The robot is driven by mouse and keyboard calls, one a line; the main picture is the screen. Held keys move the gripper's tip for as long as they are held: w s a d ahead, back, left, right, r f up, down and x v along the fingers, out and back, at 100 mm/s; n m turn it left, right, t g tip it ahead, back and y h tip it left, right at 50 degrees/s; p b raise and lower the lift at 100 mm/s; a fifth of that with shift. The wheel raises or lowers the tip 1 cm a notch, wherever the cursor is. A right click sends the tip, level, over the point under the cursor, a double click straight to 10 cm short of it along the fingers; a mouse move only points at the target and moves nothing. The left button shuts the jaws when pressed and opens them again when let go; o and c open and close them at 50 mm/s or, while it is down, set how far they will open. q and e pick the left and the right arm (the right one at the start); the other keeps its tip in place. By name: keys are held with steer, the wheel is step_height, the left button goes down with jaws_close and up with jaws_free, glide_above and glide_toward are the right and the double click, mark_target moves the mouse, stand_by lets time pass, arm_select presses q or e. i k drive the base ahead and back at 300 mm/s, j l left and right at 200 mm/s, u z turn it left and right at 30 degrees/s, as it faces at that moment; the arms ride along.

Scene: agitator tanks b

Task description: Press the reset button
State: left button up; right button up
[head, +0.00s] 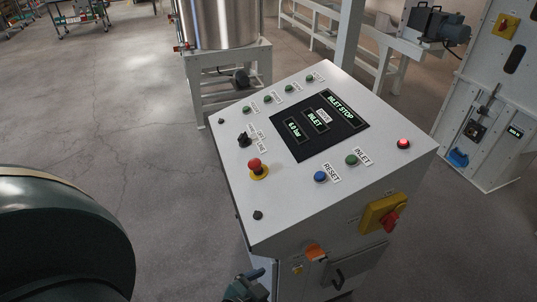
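The reset button (320,177) is a round blue push button on the sloped top of a light grey control console (300,215). A white label reading RESET (331,173) sits just right of it. The button is uncovered and nothing touches it. A green button (351,160) labelled INLET is to its upper right. A red mushroom emergency stop (256,166) on a yellow base is to its left. The dark display (318,125) reads INLET STOP and 6.0 bar. I make out neither of my grippers for certain.
A red lamp (404,144) glows at the console's right edge. A yellow and red rotary switch (384,213) sticks out from its front. A dark rounded body (60,240) fills the lower left. A steel tank (220,22) stands behind. Floor left of the console is clear.

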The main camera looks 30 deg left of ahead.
mark_target(320, 176)
steer(key=k+j+u, duration=0.1)
steer(key=k+j, duration=0.55)
steer(key=k, duration=0.2)
steer(key=l+u, duration=0.05)
